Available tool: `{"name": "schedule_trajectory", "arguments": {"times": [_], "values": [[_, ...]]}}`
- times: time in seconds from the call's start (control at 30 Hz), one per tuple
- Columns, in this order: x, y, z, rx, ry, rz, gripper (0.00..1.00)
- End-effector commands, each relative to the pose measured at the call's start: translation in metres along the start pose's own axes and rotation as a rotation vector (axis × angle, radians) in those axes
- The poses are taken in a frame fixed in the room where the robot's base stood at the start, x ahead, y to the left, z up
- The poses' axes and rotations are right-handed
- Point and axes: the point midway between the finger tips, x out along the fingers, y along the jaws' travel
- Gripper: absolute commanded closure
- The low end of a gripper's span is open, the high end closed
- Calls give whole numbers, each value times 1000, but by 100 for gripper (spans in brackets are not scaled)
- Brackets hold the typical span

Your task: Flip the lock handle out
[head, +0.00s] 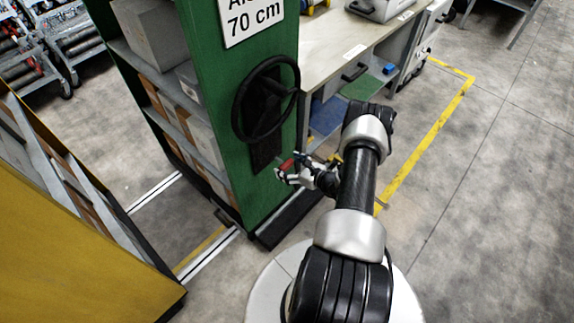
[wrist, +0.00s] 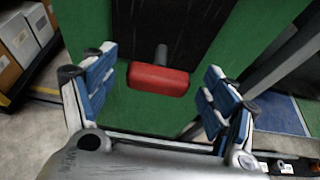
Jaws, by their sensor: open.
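The lock handle is a red grip (wrist: 158,79) on a short dark stem, at the lower end of a black plate on the green shelf end panel. In the head view the red handle (head: 286,164) shows small, right by my gripper. My gripper (wrist: 155,88) is open, with one blue-padded finger on each side of the red handle and clear gaps to both. In the head view my gripper (head: 290,172) is at the panel, below the black handwheel (head: 266,98). I cannot tell how deep the handle sits between the fingers.
A green shelf unit (head: 215,110) holds grey and brown boxes. A yellow shelf (head: 70,230) stands at left across a narrow aisle. A workbench (head: 335,45) with drawers is just behind and right of the panel. Open floor (head: 490,180) lies at right.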

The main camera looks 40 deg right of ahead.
Motion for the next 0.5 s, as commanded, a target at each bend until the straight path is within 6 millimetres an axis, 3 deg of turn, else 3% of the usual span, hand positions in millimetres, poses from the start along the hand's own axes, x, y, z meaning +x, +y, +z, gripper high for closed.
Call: {"name": "schedule_trajectory", "arguments": {"times": [0.3, 0.5], "values": [[-69, -2, 0, 2, 0, -5, 22], [-97, -1, 0, 1, 0, -3, 22]]}}
